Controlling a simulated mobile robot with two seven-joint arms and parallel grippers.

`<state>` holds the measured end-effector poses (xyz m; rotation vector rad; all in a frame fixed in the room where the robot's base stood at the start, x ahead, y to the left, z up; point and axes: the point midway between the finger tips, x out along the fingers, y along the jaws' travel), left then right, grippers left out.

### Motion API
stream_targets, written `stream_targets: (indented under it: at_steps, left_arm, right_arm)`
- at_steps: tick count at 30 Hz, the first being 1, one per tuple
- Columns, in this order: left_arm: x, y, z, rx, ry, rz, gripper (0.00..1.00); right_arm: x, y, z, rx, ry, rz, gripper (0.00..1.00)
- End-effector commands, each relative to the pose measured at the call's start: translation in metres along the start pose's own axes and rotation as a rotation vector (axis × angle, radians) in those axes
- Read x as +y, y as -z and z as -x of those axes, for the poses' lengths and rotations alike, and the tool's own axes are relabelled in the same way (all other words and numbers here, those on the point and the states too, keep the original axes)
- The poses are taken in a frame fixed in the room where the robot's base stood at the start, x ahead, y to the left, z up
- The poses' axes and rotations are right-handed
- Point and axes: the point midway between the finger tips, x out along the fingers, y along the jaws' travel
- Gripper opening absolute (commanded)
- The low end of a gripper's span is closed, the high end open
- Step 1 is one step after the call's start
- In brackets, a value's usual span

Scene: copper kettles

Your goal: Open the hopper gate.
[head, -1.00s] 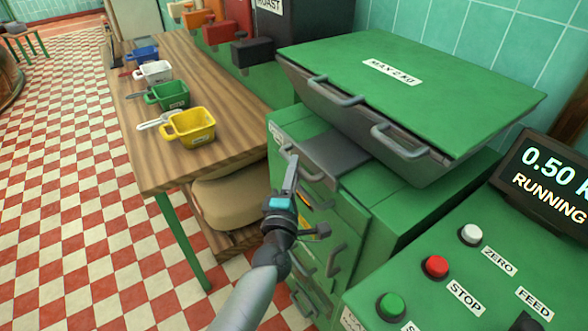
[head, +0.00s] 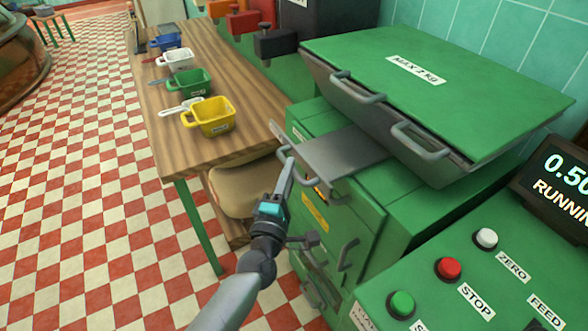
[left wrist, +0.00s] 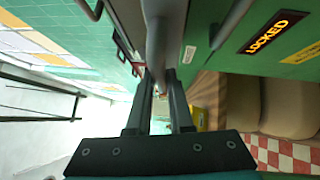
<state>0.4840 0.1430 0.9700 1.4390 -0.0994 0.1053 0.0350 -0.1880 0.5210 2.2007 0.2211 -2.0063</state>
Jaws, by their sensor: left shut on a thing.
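The hopper gate (head: 343,152) is a flat grey plate under the green hopper (head: 440,85), and its front end juts out past the green cabinet's front edge. A grey bar handle (head: 280,133) runs along that front end. My left gripper (head: 289,162) is shut on this handle, coming from below and in front. In the left wrist view the handle (left wrist: 157,45) runs between the two fingers (left wrist: 158,90). My right gripper is out of view.
The cabinet below has several grey handles (head: 347,254) and a lit LOCKED sign (left wrist: 272,33). A wooden table (head: 185,145) with coloured scoops stands at the left. A control panel (head: 450,290) with buttons and a display reading RUNNING (head: 555,185) is at the right.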

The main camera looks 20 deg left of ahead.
Motion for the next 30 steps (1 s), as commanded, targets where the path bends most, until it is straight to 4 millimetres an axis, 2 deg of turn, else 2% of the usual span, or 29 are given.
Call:
stream_targets:
  at_steps: [1,2,10,20,26,30]
  left_arm:
    - [-0.001,0.000,0.000,0.001,0.001,0.000,0.00]
    - [-0.001,0.000,0.000,0.001,0.001,0.000,0.21]
    - [0.000,0.000,0.000,0.000,0.001,0.000,0.49]
    - [-0.001,0.000,0.004,0.000,0.001,0.000,0.49]
    - [-0.001,-0.001,0.029,-0.001,0.003,-0.001,0.49]
    - [-0.002,0.000,0.056,-0.001,0.005,0.000,0.49]
  right_arm:
    - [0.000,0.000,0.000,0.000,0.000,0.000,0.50]
    - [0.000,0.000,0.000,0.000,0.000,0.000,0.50]
    - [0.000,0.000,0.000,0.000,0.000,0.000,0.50]
    - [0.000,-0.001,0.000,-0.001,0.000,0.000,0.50]
    - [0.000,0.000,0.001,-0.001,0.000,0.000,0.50]
    - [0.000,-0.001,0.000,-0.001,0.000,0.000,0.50]
